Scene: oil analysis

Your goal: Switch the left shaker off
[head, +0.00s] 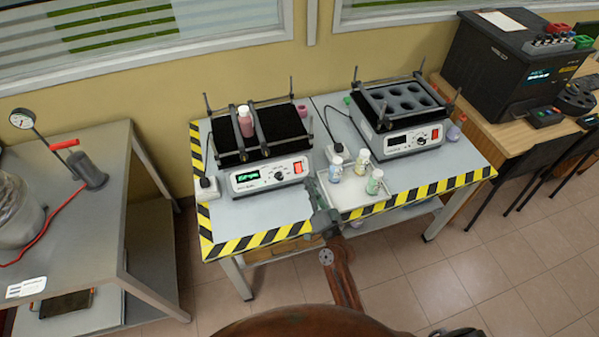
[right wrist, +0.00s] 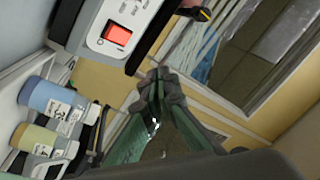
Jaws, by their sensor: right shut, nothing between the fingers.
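The left shaker (head: 238,180) stands on the left half of the grey table, with a lit green display. Its red switch (head: 298,168) is at the right end of the front panel. The switch also shows in the right wrist view (right wrist: 117,35), on a white panel. A bottle with reddish-brown content (head: 245,122) is held upright on its black platform. My right gripper (head: 322,212) is in front of the shaker near the table's front edge, apart from the switch. Its fingertips (right wrist: 160,78) are closed together and empty. My left gripper is out of view.
A light tray (head: 350,205) with several small labelled bottles (head: 374,181) lies just right of my right gripper. The right shaker (head: 405,139) stands behind it, its display dark. A wall is behind the table.

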